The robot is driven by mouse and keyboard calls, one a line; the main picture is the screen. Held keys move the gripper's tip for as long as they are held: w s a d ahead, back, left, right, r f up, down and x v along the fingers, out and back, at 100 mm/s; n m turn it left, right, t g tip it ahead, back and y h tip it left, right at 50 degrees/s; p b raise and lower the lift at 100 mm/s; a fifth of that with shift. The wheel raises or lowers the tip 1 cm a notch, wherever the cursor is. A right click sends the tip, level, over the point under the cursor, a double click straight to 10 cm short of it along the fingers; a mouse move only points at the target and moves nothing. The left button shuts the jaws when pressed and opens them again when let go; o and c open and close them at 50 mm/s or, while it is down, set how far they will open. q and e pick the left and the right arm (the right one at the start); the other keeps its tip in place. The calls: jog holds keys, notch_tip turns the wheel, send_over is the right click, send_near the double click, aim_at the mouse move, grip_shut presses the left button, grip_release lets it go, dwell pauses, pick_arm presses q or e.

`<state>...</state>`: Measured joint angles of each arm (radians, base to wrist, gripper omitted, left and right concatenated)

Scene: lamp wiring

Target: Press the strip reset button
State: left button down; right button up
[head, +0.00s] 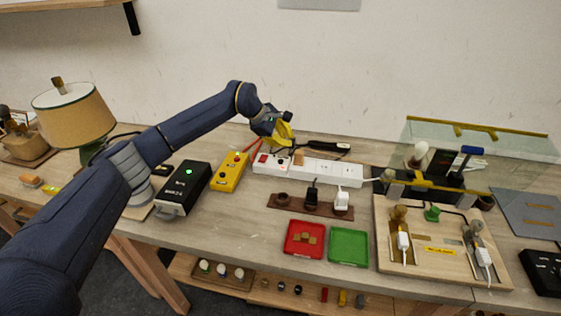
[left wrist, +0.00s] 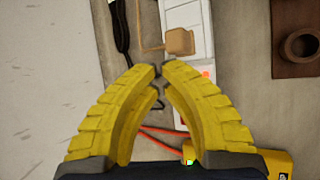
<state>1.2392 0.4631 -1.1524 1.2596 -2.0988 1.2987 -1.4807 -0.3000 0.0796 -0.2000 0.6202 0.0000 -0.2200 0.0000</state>
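The white power strip (head: 325,170) lies along the back of the table, with a red switch (head: 262,159) near its left end. A tan plug (head: 298,158) sits on the strip. My left gripper (head: 286,142) is above and behind the strip's left part. In the left wrist view, its yellow fingertips (left wrist: 159,71) meet with nothing visible between them, beside the strip (left wrist: 187,35) and the tan plug (left wrist: 180,41). A red glow (left wrist: 206,74) shows there next to the right finger, which hides part of the strip. I cannot make out the reset button clearly. My right gripper is out of view.
A yellow box (head: 230,172) with a green light and red leads stands left of the strip. A black box (head: 184,188) is farther left. A brown plug holder (head: 327,209) and red (head: 305,252) and green (head: 349,258) trays lie in front.

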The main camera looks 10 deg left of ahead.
aim_at(285, 161)
pick_arm(q)
jog(key=shift+f, duration=2.4)
jog(key=shift+f, duration=0.9)
dwell(0.5)
jog(key=shift+r, duration=0.85)
jog(key=shift+r, duration=0.1)
jog(key=shift+r, duration=2.4)
